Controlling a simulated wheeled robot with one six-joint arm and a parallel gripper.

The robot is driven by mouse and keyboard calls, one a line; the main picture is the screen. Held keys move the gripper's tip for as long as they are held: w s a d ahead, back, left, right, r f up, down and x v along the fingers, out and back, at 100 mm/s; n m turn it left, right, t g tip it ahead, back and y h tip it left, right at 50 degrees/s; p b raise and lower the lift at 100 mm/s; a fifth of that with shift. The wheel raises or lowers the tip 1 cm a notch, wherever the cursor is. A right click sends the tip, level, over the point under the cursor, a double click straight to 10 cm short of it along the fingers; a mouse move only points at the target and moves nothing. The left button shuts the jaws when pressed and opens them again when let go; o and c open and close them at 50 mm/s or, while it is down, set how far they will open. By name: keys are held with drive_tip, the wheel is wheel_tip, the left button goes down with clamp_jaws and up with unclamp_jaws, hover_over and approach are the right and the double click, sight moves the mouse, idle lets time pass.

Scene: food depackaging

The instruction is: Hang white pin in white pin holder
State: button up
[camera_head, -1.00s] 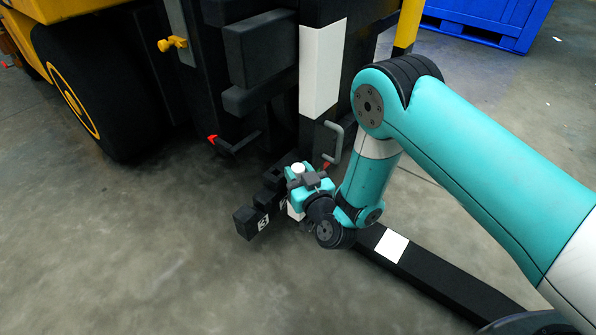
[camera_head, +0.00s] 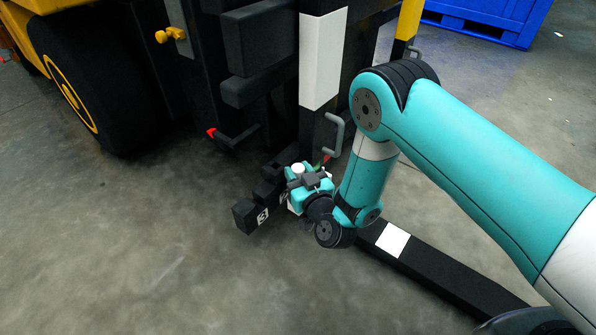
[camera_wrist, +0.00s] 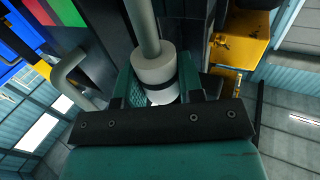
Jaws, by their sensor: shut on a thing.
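My gripper (camera_head: 298,181) is low beside the dark forklift front, next to the black stepped blocks. In the wrist view, my gripper (camera_wrist: 158,98) is shut around a white cylindrical piece, the white pin (camera_wrist: 155,70), with a thin black band below it. A grey rod runs from the white piece toward the top of that view. In the head view, the pin's round white top (camera_head: 298,168) shows above the teal gripper body. The rest of the pin is hidden by the gripper. I cannot pick out the white pin holder with certainty.
A grey looped handle (camera_head: 336,134) is just behind my gripper. Black blocks (camera_head: 245,217) marked 2 lie beside the gripper. A long black fork (camera_head: 430,270) lies at right. Open floor is in front.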

drive_tip(key=shift+f+b, duration=1.55)
drive_tip(key=shift+f, duration=1.1)
drive_tip(key=o, duration=1.1)
drive_tip(key=p+v, duration=1.7)
drive_tip(key=p, duration=0.7)
drive_tip(key=shift+s+d+r, duration=0.1)
drive_tip(key=shift+s+d, duration=0.05)
drive_tip(key=shift+s, duration=0.05)
